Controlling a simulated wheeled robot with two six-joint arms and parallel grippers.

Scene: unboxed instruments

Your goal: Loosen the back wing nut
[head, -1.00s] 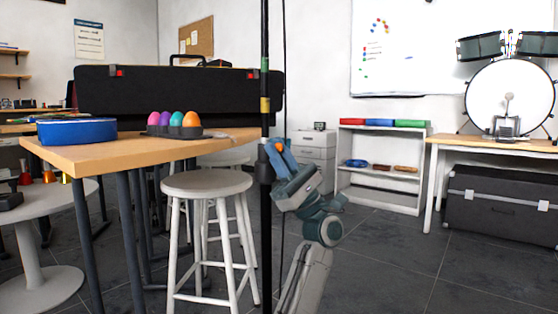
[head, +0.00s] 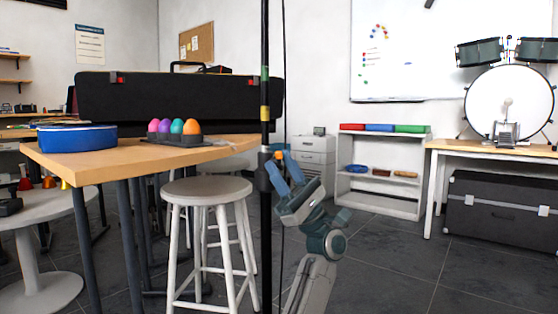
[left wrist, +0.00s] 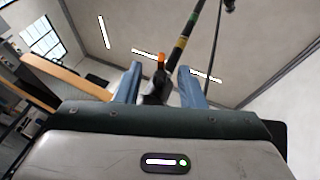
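A black upright pole (head: 265,220) with green and yellow bands stands in the middle of the head view. A small orange piece (head: 279,155), possibly the wing nut, sits on the pole's right side at a dark collar. In the left wrist view the orange piece (left wrist: 161,58) stands above a dark clamp between my blue fingers. My left gripper (head: 279,163) is at the collar, just below the orange piece. Its fingers are apart, with visible gaps to the clamp. Contact is hard to judge. My right gripper is not in view.
A wooden table (head: 110,165) left of the pole holds a blue case (head: 77,138), coloured eggs (head: 175,127) and a long black case (head: 170,98). A white stool (head: 205,190) stands close to the pole. A thin cable (head: 283,90) hangs beside it.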

